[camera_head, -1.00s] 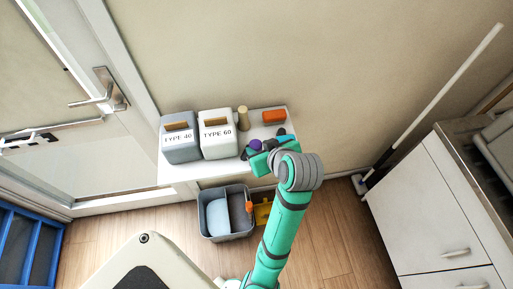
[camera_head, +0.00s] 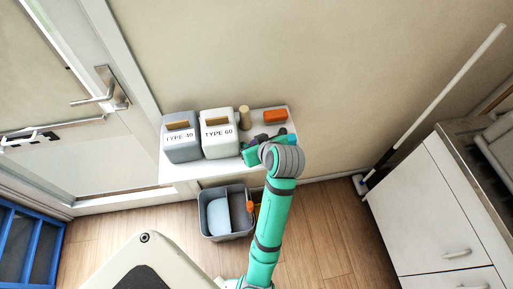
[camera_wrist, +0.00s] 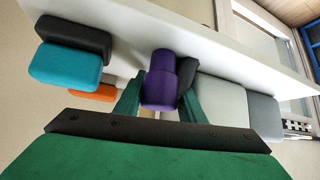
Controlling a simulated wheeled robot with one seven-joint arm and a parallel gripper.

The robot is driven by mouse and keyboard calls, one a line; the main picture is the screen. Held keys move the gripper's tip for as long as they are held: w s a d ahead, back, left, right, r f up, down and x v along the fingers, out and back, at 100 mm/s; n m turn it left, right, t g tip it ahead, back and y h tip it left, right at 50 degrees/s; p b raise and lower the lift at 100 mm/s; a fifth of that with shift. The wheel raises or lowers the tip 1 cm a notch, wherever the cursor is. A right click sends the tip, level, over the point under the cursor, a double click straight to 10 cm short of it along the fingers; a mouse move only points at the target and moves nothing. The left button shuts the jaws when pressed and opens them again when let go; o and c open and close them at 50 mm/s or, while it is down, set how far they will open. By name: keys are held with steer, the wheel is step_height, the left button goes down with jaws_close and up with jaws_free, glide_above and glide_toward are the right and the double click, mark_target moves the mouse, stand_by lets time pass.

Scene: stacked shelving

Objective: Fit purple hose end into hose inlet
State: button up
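The purple hose end (camera_wrist: 160,82) stands between the two green fingers of my gripper (camera_wrist: 161,100) in the wrist view. The fingers lie close to both its sides, but I cannot tell whether they press on it. A dark piece (camera_wrist: 188,75) shows beside it, partly behind the right finger. In the head view my gripper (camera_head: 254,156) is over the front edge of the white shelf, and my wrist hides the purple end. I cannot make out a hose inlet for certain. A turquoise block (camera_wrist: 66,66) with a dark block (camera_wrist: 74,38) behind it is left of the fingers.
The white shelf (camera_head: 180,173) holds a grey TYPE 40 box (camera_head: 181,146), a white TYPE 60 box (camera_head: 218,144), a tan cylinder (camera_head: 244,117) and an orange block (camera_head: 275,116). A grey divided bin (camera_head: 228,233) stands on the floor below. The boxes are close to my gripper.

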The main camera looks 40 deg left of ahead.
steer(key=c, duration=0.6)
